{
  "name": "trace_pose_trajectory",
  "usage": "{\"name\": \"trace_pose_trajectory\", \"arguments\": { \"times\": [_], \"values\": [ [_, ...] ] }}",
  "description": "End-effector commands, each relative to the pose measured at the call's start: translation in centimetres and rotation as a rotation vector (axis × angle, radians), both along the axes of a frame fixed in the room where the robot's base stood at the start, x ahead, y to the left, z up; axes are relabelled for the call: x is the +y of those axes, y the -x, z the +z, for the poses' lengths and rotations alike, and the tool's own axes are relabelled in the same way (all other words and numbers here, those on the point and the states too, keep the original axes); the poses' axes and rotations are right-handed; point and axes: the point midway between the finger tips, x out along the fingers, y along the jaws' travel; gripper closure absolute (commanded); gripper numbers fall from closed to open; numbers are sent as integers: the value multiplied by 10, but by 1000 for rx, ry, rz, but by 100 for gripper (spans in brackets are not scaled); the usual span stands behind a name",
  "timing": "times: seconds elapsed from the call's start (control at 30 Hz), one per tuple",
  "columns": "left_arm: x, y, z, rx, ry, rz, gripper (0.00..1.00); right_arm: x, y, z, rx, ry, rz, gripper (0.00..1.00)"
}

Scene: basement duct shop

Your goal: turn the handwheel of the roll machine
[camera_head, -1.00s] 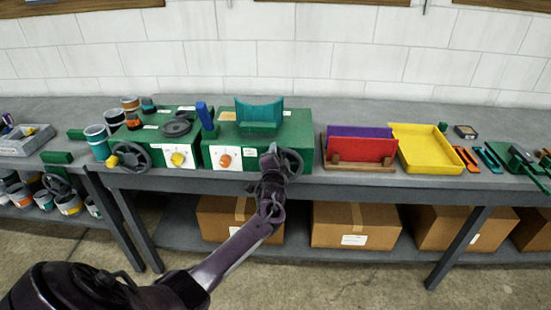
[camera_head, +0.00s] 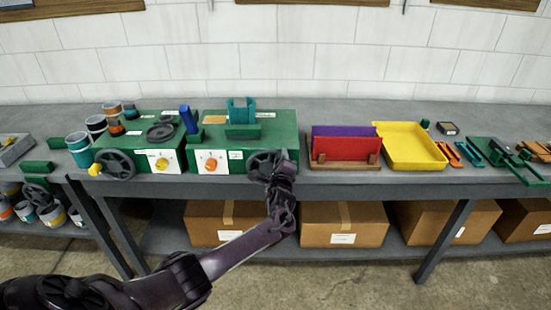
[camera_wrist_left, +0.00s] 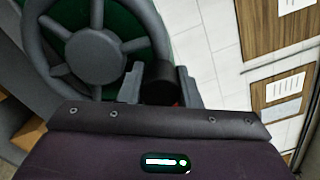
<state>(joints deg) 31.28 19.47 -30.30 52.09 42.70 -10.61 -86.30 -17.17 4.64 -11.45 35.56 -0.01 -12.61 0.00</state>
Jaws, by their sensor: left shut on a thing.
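The roll machine (camera_head: 255,134) is a green box on the bench with a white front panel and an orange knob (camera_head: 210,164). A teal sheet (camera_head: 241,110) stands curled in a U shape on its top. Its dark spoked handwheel (camera_head: 262,165) is on the front at the right and fills the upper left of the left wrist view (camera_wrist_left: 94,55). My left gripper (camera_head: 285,172) is at the wheel's right side, shut on the wheel's dark crank handle (camera_wrist_left: 158,82), which shows between the fingers in the left wrist view. My right gripper is not in view.
A second green machine (camera_head: 145,144) with a yellow knob and its own handwheel (camera_head: 115,165) stands to the left. Right of the roll machine are a rack with red and purple sheets (camera_head: 345,148) and a yellow tray (camera_head: 412,162). Cardboard boxes (camera_head: 343,224) sit on the lower shelf.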

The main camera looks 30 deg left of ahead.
Motion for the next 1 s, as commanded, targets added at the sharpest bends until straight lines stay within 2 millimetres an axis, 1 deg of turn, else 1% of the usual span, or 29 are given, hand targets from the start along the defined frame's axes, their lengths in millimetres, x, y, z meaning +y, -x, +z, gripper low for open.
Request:
{"name": "trace_pose_trajectory", "arguments": {
  "times": [0.23,0.6,0.8,1.0],
  "values": [
    [-11,-6,-14,124,-201,-3,100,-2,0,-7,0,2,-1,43],
    [-20,-11,-36,305,-494,-3,100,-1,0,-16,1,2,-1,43],
    [-22,-13,-46,385,-623,-2,100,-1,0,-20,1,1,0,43],
    [-23,-13,-53,440,-712,-3,100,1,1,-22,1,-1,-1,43]
  ]
}}
